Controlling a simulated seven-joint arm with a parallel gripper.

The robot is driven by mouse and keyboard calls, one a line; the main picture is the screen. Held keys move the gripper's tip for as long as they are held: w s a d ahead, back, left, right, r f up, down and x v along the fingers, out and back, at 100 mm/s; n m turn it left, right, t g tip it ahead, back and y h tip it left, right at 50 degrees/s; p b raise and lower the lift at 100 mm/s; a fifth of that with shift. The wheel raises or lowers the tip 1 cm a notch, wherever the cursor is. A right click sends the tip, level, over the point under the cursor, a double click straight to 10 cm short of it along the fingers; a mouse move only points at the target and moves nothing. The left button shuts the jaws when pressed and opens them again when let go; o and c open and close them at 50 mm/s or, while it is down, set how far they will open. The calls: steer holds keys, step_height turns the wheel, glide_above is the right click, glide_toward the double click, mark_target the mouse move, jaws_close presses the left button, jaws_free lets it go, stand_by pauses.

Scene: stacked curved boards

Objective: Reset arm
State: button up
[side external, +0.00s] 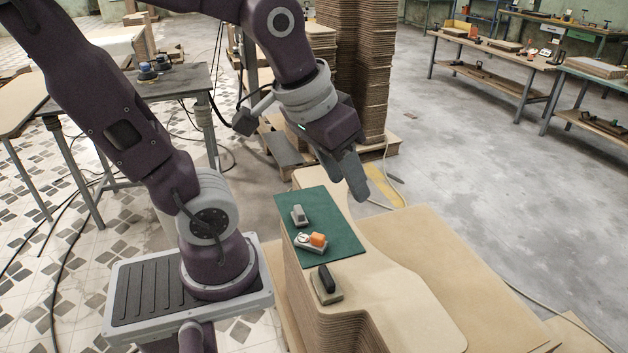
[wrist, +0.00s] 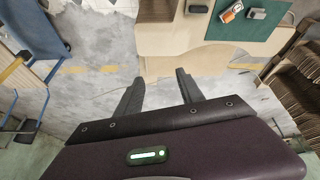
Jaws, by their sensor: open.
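My gripper (side external: 346,178) hangs above the far end of the stacked curved boards (side external: 392,287), with its fingers pointing down and apart from the board surface. In the wrist view my gripper (wrist: 160,88) shows two dark fingers spread apart, with nothing between them. The boards (wrist: 180,40) lie beyond the fingertips at the top of that view.
A dark-topped block (side external: 326,280) sits beside the mat. Tall board stacks (side external: 366,70) stand behind my gripper.

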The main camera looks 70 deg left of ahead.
steer(key=s+d+r+m, duration=0.1)
steer(key=s+d+m, duration=0.1)
steer(key=s, duration=0.3)
steer(key=shift+s+r+m+t, duration=0.3)
steer(key=shift+t, duration=0.1)
